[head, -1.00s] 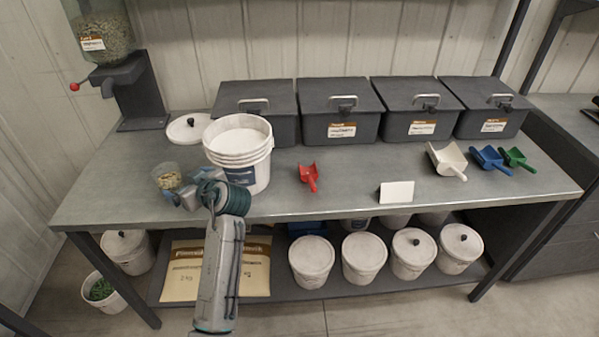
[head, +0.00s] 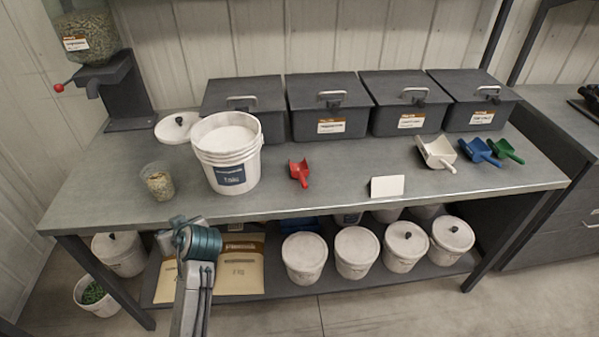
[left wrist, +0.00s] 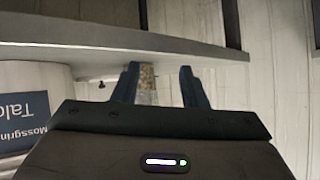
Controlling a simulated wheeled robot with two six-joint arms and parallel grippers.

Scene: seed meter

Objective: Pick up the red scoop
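The red scoop (head: 299,173) lies on the grey workbench (head: 330,205), its handle toward the front edge. My left gripper (head: 176,222) is at the bench's front edge, to the left of the scoop and well apart from it. In the left wrist view the left gripper (left wrist: 158,78) has its two fingers spread, with nothing gripped. A clear cup of seeds (left wrist: 148,78) shows beyond the gap between them. My right gripper is not in view.
The seed cup (head: 158,182) and a white bucket (head: 227,160) stand left of the scoop. Dark lidded bins (head: 327,108) line the back. A blank white card (head: 387,187) stands to the right, with white (head: 437,153), blue (head: 479,152) and green (head: 505,150) scoops beyond.

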